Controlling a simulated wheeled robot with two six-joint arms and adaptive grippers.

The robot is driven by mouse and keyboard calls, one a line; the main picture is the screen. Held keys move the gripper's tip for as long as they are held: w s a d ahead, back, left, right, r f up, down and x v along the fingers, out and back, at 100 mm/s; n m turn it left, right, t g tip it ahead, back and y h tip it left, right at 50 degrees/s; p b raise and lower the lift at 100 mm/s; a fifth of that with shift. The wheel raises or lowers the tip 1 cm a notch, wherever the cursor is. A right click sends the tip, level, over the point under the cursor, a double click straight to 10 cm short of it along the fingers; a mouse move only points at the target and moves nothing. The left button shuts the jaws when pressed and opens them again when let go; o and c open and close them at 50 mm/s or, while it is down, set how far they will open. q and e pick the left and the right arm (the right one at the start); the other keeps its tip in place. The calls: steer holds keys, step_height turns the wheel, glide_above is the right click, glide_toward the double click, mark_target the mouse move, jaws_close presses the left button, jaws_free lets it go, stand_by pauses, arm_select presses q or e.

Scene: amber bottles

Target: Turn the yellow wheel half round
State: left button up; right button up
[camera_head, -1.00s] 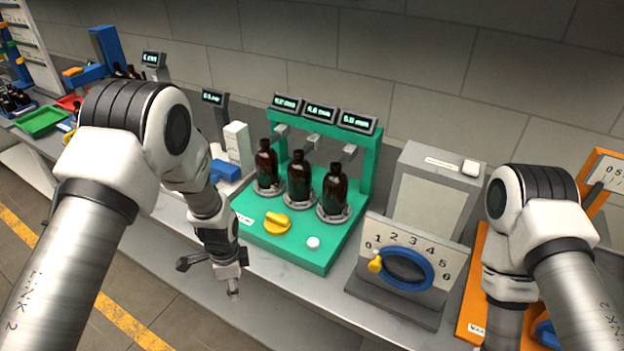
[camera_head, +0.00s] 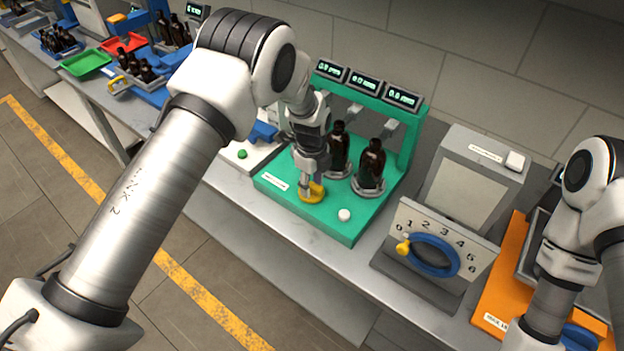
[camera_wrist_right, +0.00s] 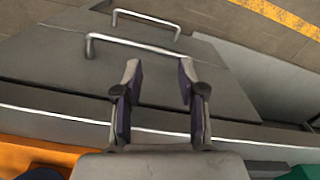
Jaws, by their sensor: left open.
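The yellow wheel (camera_head: 315,196) lies on the green base of the bottle station (camera_head: 345,228), near its front. My left gripper (camera_head: 307,190) points down right over the wheel and covers part of it. Its jaws are open; the frames do not clearly show whether the fingers touch the wheel.
Amber bottles (camera_head: 371,166) stand on round pads behind the wheel, and a white button (camera_head: 344,215) is to its right. A numbered dial panel with a blue ring (camera_head: 435,270) stands farther right, beside an orange board (camera_head: 497,290).

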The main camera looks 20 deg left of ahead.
arm_select(q)
steer(key=shift+s, duration=0.1)
jaws_close()
